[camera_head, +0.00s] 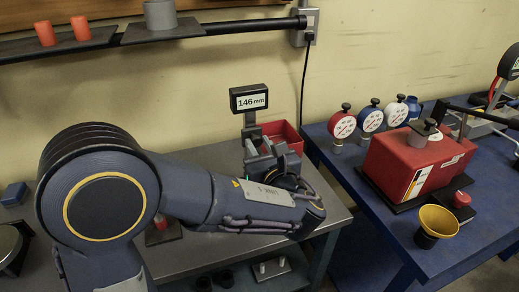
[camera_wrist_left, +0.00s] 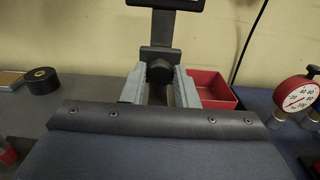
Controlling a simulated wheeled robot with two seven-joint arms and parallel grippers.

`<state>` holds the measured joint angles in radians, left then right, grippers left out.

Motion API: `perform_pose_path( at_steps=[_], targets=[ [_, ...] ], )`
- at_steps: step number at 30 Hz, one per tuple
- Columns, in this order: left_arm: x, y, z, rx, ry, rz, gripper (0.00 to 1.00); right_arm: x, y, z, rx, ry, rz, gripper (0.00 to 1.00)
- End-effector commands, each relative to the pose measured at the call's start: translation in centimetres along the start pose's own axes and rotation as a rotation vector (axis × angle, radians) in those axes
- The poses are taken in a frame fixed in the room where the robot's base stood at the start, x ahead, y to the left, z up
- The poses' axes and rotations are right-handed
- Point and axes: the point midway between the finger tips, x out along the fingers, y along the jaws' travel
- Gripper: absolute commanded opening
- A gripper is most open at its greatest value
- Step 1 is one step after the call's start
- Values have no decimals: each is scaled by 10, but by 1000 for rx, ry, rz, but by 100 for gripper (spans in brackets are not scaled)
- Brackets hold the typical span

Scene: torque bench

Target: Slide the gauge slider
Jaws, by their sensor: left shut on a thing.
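The gauge stands at the back of the grey bench, with a dark display (camera_head: 249,98) on a post that reads 146 mm. Its post (camera_wrist_left: 160,28) also shows in the left wrist view. My left gripper (camera_head: 262,148) reaches in from the left, in front of the post. In the left wrist view its grey fingers (camera_wrist_left: 160,76) are shut on the dark round knob of the gauge slider (camera_wrist_left: 158,72). The rest of the slider and its track are mostly hidden behind the gripper. My right gripper is not in view.
A red bin (camera_head: 284,136) stands just right of and behind the gauge post. A blue table (camera_head: 360,199) to the right holds several dial gauges (camera_head: 342,125), a red box (camera_head: 405,160) and a yellow funnel (camera_head: 438,221). A black shelf bar (camera_head: 240,27) runs along the wall.

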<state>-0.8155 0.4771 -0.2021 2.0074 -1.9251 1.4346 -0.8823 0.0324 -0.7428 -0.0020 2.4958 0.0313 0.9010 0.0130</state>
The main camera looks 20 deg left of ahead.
Motion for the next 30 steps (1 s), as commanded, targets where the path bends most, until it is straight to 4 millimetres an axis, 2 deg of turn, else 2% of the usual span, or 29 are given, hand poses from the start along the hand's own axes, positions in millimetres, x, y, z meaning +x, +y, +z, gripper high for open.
perform_pose_path(
  at_steps=[1,9,10,15,24,30],
  targets=[
    [0,0,7,-2,-3,-1,0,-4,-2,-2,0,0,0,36],
    [0,0,4,-2,-4,-1,0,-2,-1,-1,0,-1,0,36],
    [0,0,4,-2,-4,-1,28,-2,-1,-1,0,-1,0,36],
    [0,0,4,-1,-3,-1,48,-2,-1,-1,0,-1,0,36],
    [-3,-1,4,-1,-2,-2,48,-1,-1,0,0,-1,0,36],
    [-31,-1,3,-2,-3,-5,48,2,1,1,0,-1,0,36]
  ],
)
